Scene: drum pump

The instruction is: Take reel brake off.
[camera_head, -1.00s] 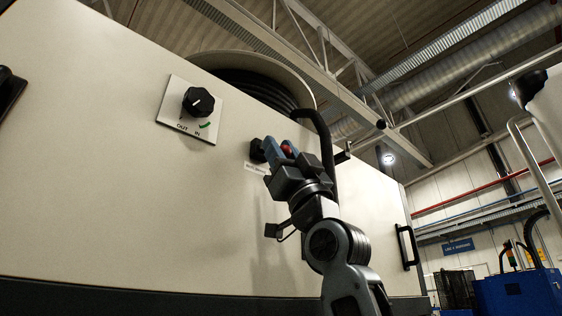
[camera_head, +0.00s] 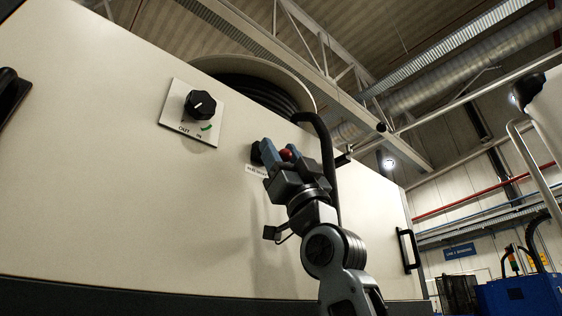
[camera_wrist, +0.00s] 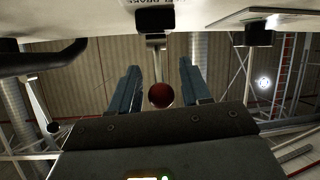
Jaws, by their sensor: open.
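The reel brake looks to be the short lever with a red ball knob (camera_head: 287,155) on a black mount (camera_head: 256,152), on the cream panel above a small, barely legible label (camera_head: 256,170). In the wrist view its grey rod runs from the black mount (camera_wrist: 155,20) to the red ball (camera_wrist: 161,95). My gripper (camera_head: 280,148) is open. Its two blue fingers stand on either side of the ball, with a visible gap at each side in the wrist view (camera_wrist: 158,67). My gripper partly hides the lever in the head view.
A black dial (camera_head: 200,104) marked OUT and IN sits on a plate to the left. A black curved bar (camera_head: 326,150) rises close beside my gripper on the right. A hose reel (camera_head: 255,85) is behind the panel top. A black handle (camera_head: 408,250) is at far right.

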